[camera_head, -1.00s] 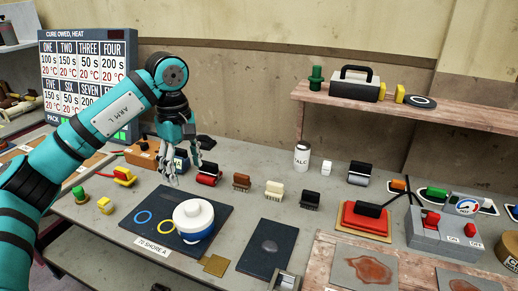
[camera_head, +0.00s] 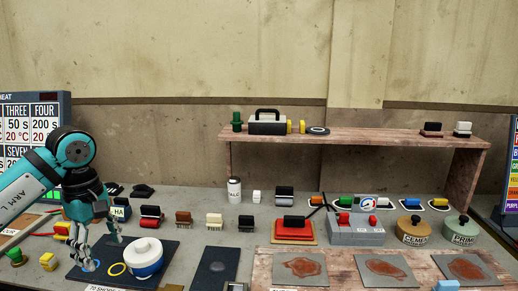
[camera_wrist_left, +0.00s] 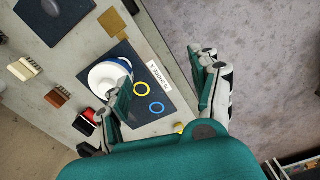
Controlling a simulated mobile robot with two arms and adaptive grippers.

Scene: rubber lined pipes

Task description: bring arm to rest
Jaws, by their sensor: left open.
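My left gripper (camera_head: 104,252) is at the lower left of the head view. Its fingers point down over the dark mat (camera_head: 172,288), open with nothing between them. In the left wrist view my left gripper (camera_wrist_left: 165,78) shows its two fingers spread wide apart. A white and blue round pot (camera_head: 147,255) stands on the mat beside the gripper; one finger partly covers it in the wrist view (camera_wrist_left: 103,75). A yellow ring (camera_head: 117,269) and a blue ring (camera_wrist_left: 157,107) lie flat on the mat. My right arm is in neither view.
A raised wooden shelf (camera_head: 370,141) spans the back. A grey switch box (camera_head: 355,234) and two round tins (camera_head: 412,236) stand to the right. A heat board (camera_head: 35,125) stands at the left. The wrist view shows bare floor (camera_wrist_left: 265,70) past the bench edge.

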